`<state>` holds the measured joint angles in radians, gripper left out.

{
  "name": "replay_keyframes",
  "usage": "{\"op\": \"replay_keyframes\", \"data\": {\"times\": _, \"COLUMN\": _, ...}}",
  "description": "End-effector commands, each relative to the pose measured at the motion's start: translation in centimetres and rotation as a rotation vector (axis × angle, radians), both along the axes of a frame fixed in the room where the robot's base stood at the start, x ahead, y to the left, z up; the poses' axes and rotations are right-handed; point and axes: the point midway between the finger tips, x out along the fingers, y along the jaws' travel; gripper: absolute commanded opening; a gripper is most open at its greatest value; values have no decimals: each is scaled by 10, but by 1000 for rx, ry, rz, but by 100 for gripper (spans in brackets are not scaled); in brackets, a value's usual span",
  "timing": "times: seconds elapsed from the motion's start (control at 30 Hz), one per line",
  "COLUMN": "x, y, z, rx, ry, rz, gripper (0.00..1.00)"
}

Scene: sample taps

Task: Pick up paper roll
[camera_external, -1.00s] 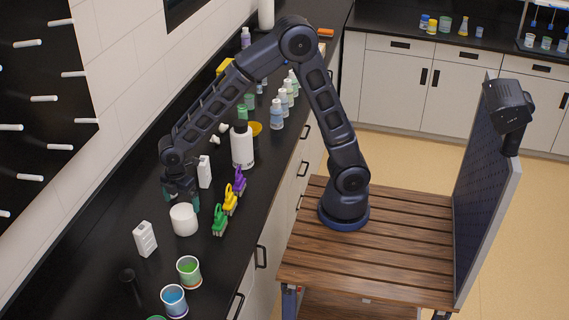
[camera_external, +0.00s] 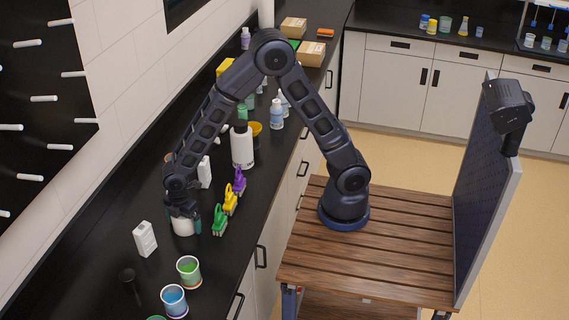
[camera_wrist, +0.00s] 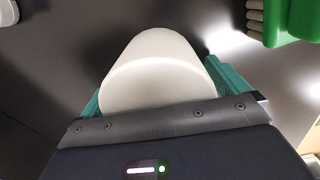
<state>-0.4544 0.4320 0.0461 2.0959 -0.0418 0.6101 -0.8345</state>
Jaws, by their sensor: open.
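The white paper roll (camera_external: 183,228) stands on the black counter, its upper part hidden behind my gripper in the external view. In the wrist view the paper roll (camera_wrist: 158,72) fills the space between my two teal fingers. My gripper (camera_external: 183,217) is over the roll with its fingers down on either side of it. My gripper (camera_wrist: 160,88) is open around the roll. I cannot tell whether a finger touches it.
A white box (camera_external: 145,239) stands in front on the left. Green (camera_external: 220,220), yellow (camera_external: 230,200) and purple (camera_external: 239,181) clips stand close to the right. A white bottle (camera_external: 242,148) is behind. Cups with green (camera_external: 189,271) and blue (camera_external: 174,301) contents stand nearer the camera.

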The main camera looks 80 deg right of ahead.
Motion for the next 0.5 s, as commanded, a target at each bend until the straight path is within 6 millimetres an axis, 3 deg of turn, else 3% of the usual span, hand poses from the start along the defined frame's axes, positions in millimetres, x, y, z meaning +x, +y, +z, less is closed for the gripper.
{"op": "replay_keyframes", "data": {"times": 0.17, "x": 0, "y": 0, "z": 0, "rx": 1, "ry": 0, "rz": 0, "gripper": 100}}
{"op": "replay_keyframes", "data": {"times": 0.4, "x": 0, "y": 0, "z": 0, "rx": 1, "ry": -1, "rz": 0, "gripper": 56}}
{"op": "replay_keyframes", "data": {"times": 0.5, "x": 0, "y": 0, "z": 1, "rx": 1, "ry": -1, "rz": 0, "gripper": 56}}
